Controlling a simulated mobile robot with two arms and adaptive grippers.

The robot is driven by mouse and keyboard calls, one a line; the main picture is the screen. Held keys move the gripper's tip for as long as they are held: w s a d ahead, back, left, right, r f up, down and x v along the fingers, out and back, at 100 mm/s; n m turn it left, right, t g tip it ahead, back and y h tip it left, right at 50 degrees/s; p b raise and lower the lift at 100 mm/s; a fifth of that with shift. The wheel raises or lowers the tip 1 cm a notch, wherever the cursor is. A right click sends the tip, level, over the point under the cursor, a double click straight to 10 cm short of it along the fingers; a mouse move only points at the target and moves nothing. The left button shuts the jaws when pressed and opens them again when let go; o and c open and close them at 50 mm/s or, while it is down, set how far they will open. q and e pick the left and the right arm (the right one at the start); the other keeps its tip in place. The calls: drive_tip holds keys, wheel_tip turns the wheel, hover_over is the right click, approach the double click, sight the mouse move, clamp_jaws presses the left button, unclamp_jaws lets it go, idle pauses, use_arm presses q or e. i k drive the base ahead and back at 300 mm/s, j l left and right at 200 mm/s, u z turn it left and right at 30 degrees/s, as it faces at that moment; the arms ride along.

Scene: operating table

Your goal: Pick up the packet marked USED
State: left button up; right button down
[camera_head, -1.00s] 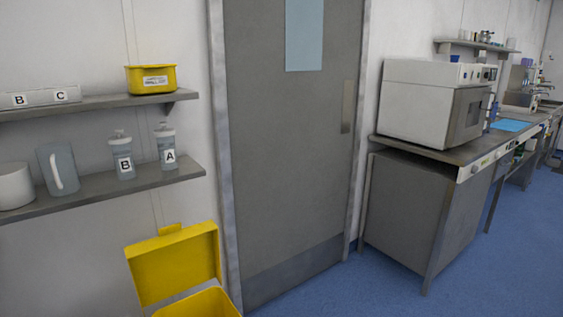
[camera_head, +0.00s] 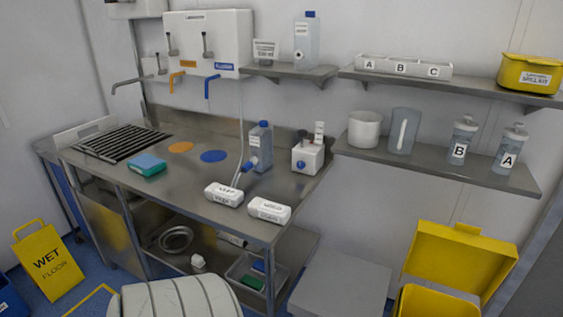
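I cannot make out a packet marked USED in this view. Two white packets lie side by side at the front right edge of the steel counter (camera_head: 215,178). The left packet (camera_head: 223,195) and the right packet (camera_head: 269,209) each carry small dark print that is too small to read surely. A tube or cord comes down near the left packet. Neither of my grippers is in view.
A blue-capped bottle (camera_head: 260,148), a white box (camera_head: 307,157) and a teal sponge-like block (camera_head: 147,165) stand on the counter. A yellow wet-floor sign (camera_head: 48,262) stands left. An open yellow bin (camera_head: 459,255) is at lower right.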

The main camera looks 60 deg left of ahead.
sight(279, 213)
drive_tip(key=u, duration=2.05)
